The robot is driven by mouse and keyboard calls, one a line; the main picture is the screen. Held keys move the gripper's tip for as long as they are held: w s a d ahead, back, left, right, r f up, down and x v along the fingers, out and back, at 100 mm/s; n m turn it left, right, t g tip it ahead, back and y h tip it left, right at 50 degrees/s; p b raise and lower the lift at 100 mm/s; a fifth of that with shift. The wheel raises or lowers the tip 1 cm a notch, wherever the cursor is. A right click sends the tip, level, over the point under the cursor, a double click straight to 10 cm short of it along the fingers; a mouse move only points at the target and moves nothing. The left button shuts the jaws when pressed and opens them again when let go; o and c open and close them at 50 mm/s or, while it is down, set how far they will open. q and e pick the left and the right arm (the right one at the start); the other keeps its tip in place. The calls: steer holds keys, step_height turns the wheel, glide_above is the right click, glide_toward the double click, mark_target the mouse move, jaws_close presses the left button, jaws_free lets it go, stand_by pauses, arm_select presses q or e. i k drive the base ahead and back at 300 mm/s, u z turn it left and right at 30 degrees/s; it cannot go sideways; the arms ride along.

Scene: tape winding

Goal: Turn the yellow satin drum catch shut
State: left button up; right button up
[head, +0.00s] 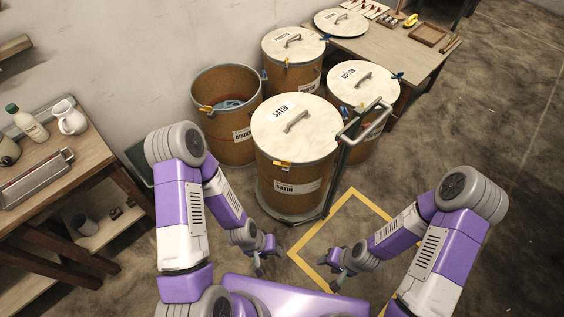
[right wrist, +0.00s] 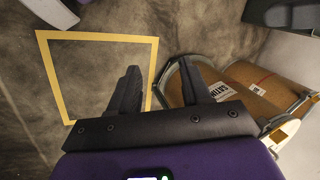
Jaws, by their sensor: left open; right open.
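The front satin drum (head: 292,185) is a brown drum with a pale lid (head: 270,115) labelled SATIN. It stands upright on a low trolley. Its yellow catch (head: 282,164) is on the rim, facing me; I cannot tell its exact angle. My left gripper (head: 264,262) is open and empty, low in front of the drum and apart from it. My right gripper (head: 332,274) is open and empty, further right over the floor.
The trolley's metal handle (head: 352,125) rises at the drum's right. An open drum (head: 228,135) stands left; other lidded drums (head: 292,75) stand behind. A workbench (head: 420,62) is at the back right, a side table (head: 60,165) at left. Yellow tape (head: 378,207) outlines clear floor.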

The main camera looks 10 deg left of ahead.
mark_target(284, 163)
steer(key=k, duration=0.65)
steer(key=u, duration=0.5)
steer(key=i, duration=1.2)
steer(key=z, duration=0.4)
